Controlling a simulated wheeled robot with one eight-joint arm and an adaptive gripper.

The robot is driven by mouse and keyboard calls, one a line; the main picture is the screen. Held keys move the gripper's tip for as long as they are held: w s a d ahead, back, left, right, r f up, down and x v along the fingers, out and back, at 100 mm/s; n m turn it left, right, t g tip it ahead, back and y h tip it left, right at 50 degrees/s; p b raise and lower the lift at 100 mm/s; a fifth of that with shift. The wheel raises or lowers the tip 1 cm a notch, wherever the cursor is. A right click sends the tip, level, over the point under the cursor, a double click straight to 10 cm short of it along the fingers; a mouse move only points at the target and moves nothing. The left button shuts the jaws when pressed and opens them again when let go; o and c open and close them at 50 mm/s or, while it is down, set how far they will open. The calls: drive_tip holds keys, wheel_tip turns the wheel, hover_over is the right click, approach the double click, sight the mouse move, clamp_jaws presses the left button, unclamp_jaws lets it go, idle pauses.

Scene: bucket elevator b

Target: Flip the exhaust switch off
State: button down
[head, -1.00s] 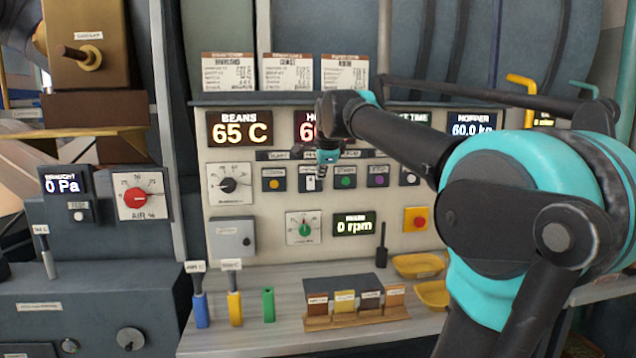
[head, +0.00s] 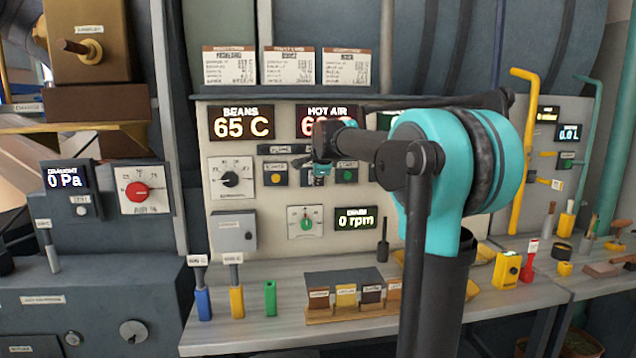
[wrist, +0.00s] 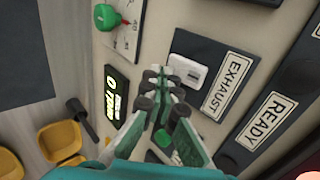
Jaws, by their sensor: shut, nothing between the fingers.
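The exhaust switch (wrist: 186,71) is a small white rocker on a dark plate beside a label reading EXHAUST (wrist: 228,86) in the wrist view. My gripper (wrist: 164,80) is shut and empty, its fingertips close beside the switch's lower-left side in that view. I cannot tell whether they touch it. In the head view my gripper (head: 321,170) is at the row of small controls below the HOT AIR display, and it mostly hides the exhaust switch there. Which way the rocker is tipped is not clear.
A green button (wrist: 163,139) lies just beyond the fingers in the wrist view. The READY label (wrist: 268,120) is past the EXHAUST one. A green-pointer dial (head: 306,222) and an rpm display (head: 356,218) sit below. The bench (head: 230,338) holds tools and a sample rack (head: 345,311).

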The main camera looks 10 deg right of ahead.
idle(0.3)
drive_tip(key=shift+w+f+t, duration=0.2)
drive_tip(key=shift+w+t, duration=0.2)
drive_tip(key=shift+t, duration=0.2)
drive_tip(key=shift+r, duration=0.15)
